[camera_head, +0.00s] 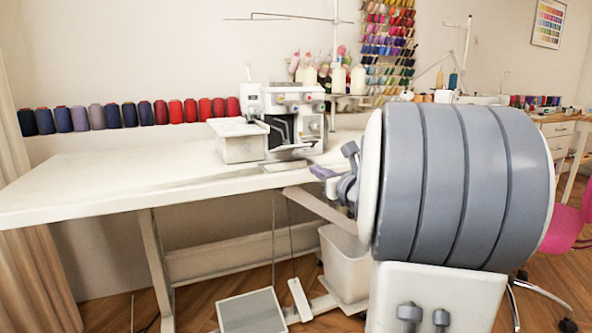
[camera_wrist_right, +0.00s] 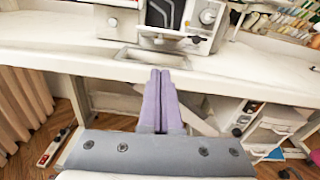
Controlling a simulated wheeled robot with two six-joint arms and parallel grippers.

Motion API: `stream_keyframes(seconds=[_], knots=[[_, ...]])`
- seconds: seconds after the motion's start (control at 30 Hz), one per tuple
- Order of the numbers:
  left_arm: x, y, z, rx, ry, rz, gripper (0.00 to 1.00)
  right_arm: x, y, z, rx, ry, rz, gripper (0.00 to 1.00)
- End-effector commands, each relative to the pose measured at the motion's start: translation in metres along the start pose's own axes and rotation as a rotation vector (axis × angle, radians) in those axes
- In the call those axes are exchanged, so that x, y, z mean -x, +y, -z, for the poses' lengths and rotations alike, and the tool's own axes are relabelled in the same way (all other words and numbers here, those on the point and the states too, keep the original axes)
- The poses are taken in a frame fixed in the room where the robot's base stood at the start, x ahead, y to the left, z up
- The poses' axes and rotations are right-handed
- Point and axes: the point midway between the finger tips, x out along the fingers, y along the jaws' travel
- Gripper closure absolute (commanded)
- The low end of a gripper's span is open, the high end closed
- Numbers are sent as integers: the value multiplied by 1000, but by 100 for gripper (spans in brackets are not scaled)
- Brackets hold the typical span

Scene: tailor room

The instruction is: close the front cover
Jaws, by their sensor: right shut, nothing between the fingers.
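The white sewing machine (camera_head: 296,103) stands on the table, and its dark inner parts show through the open front. A flat pale panel that looks like the front cover (camera_head: 288,166) lies folded down at the machine's foot, by the table's front edge. It also shows in the right wrist view (camera_wrist_right: 128,59), below the machine (camera_wrist_right: 115,20). My right gripper (camera_head: 319,171), with purple fingers, is shut and empty, just right of the panel near the table edge. In the right wrist view its fingers (camera_wrist_right: 160,72) are together and point at the panel's front. My left gripper is out of view.
The white table (camera_head: 110,181) is clear left of the machine. Spools (camera_head: 145,113) line the wall behind. A white bin (camera_head: 343,263) and a foot pedal (camera_head: 251,312) are below the table. A pink chair (camera_head: 565,230) stands at the right.

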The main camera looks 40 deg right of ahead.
Motion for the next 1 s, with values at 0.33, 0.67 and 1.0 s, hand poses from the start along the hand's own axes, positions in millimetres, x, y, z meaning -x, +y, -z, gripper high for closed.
stream_keyframes(seconds=[0.33, 0.67, 1.0], knots=[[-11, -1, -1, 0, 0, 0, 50, -60, 1, 2, 1, 1, -3, 100], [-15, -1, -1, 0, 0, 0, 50, -94, 0, 1, -1, 1, 1, 100], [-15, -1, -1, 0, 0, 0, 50, -95, 0, 0, -2, 1, 2, 100]])
